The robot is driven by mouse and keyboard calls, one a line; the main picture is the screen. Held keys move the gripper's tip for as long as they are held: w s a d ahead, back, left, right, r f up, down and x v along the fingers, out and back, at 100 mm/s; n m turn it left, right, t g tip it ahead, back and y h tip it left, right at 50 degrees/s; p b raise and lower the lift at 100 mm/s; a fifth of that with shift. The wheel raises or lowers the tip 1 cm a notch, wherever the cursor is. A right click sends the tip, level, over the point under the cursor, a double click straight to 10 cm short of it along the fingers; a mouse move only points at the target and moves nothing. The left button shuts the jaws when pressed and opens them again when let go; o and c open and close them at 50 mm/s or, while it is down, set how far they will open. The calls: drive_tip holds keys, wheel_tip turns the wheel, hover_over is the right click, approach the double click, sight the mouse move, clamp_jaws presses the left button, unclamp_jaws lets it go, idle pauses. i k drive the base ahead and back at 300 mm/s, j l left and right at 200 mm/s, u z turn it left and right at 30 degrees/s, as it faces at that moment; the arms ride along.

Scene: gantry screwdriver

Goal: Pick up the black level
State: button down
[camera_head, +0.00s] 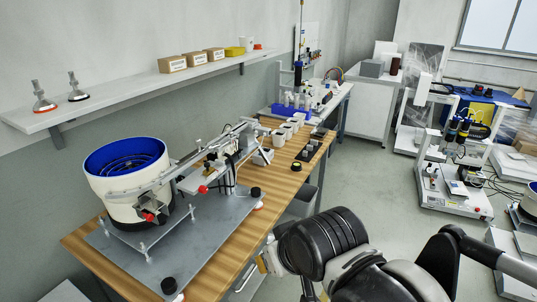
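I cannot single out a black level for certain. Small dark items (308,150) sit on the wooden workbench (292,180) toward its middle, too small to identify. My arm comes in from the lower right, its large black joint in front of the bench's right edge. My gripper is mostly hidden behind this joint. Only small pale and dark parts show at the joint's left and below it, so I cannot see its fingers or anything held.
A white bowl feeder (125,205) with a blue inside stands on a grey plate (215,235) at the bench's near end. A wall shelf (150,94) holds small boxes. Machines (455,190) stand at the right. Grey floor (375,185) is open between.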

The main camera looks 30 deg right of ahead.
sight(296, 166)
drive_tip(key=i+l+u, duration=0.1)
drive_tip(key=i+l, duration=0.3)
drive_tip(key=i+l+u, duration=0.15)
drive_tip(key=i+l, duration=0.25)
drive_tip(key=i+l+u, duration=0.1)
drive_tip(key=i+l, duration=0.3)
drive_tip(key=l, duration=0.15)
drive_tip(key=i+l+u, duration=0.1)
drive_tip(key=i+l, duration=0.25)
drive_tip(key=l, duration=0.15)
